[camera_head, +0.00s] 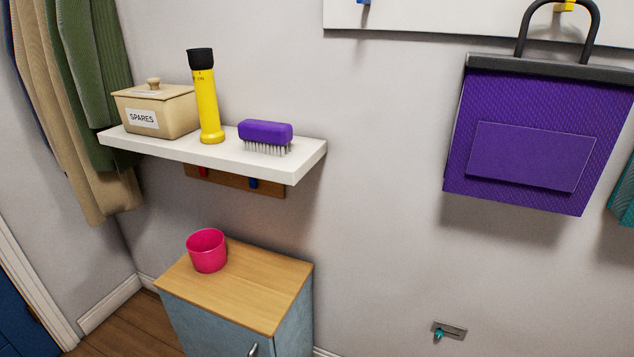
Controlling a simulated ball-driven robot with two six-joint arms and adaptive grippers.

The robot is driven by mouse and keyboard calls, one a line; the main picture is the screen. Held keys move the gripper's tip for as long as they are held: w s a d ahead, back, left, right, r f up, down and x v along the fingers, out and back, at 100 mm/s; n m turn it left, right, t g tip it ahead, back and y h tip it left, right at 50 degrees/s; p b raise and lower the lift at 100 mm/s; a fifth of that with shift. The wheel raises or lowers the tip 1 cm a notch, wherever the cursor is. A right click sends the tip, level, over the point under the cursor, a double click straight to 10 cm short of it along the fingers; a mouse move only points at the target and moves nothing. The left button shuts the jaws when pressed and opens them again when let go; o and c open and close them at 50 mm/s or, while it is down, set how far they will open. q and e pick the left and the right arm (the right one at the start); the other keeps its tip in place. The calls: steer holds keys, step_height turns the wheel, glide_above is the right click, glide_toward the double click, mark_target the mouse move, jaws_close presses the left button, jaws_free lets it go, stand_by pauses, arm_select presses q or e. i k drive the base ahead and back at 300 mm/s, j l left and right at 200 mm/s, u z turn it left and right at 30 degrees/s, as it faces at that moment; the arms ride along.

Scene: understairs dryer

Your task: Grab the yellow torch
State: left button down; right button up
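The yellow torch (208,106) stands upright on the white wall shelf (230,156), with its black head at the top. It stands between a beige box labelled SPARES and a purple brush, close to the box. Nothing is holding it. Neither of my grippers shows in the head view.
The SPARES box (155,109) and the purple brush (265,134) flank the torch. Coats (95,90) hang left of the shelf. Below is a wooden-topped cabinet (250,287) with a pink cup (207,250). A purple bag (525,135) hangs at the right.

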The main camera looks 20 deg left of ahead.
mark_target(211, 133)
steer(key=u, duration=0.7)
